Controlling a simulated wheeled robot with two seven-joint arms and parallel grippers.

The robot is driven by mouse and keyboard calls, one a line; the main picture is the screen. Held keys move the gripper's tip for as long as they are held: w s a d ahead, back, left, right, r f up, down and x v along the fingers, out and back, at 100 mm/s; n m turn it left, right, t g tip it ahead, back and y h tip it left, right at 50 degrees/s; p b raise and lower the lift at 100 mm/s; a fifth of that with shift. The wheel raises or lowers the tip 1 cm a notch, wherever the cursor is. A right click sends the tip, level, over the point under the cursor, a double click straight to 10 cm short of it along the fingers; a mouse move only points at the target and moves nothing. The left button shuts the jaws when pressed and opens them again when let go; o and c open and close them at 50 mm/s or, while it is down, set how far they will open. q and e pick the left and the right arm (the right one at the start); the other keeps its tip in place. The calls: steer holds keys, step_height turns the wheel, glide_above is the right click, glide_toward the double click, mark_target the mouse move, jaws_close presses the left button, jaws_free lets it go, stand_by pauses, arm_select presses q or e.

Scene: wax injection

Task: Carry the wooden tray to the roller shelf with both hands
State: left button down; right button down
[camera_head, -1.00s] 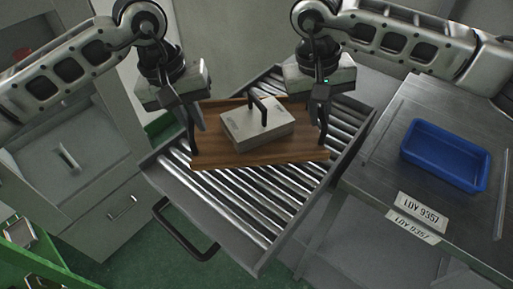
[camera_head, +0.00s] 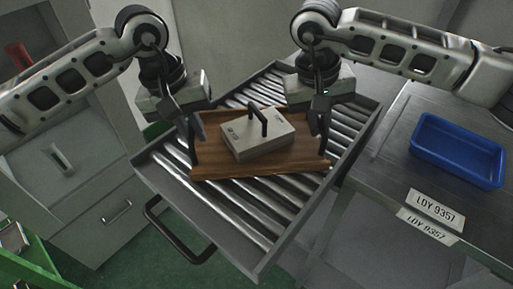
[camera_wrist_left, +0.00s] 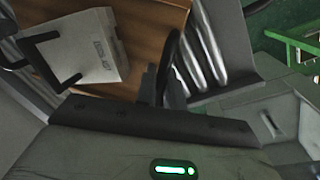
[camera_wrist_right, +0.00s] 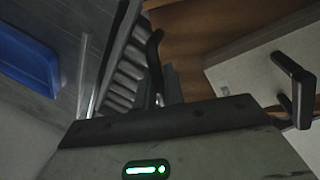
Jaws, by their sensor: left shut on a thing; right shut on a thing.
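The wooden tray (camera_head: 222,171) is a brown board over the metal rollers of the roller shelf (camera_head: 262,232) in the head view. A grey-white block with a black handle (camera_head: 258,137) sits on it. My left gripper (camera_head: 193,160) is shut on the tray's left end, and my right gripper (camera_head: 323,148) is shut on its right end. The tray also shows in the left wrist view (camera_wrist_left: 150,30) and the right wrist view (camera_wrist_right: 190,40). I cannot tell whether the tray's underside touches the rollers.
A metal table (camera_head: 390,150) with a blue bin (camera_head: 458,150) and labels reading LDY 9357 stands right of the shelf. A grey cabinet (camera_head: 85,180) stands at left. The shelf's dark handle (camera_head: 175,235) sticks out at the front. Bare rollers lie before and behind the tray.

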arm_select(q)
steer(key=c, duration=1.5)
jaws_free()
steer(key=shift+f, duration=0.2)
arm_select(e)
steer(key=c, duration=1.5)
jaws_free()
steer(key=shift+f, duration=0.15)
arm_select(q)
step_height(320, 180, up, 12)
steer(key=a, duration=0.2)
steer(key=shift+a, duration=0.2)
arm_select(e)
step_height(320, 180, up, 12)
steer(key=a, duration=0.2)
steer(key=shift+a, duration=0.15)
arm_select(q)
steer(key=shift+f, duration=0.1)
arm_select(e)
steer(key=shift+f, duration=0.1)
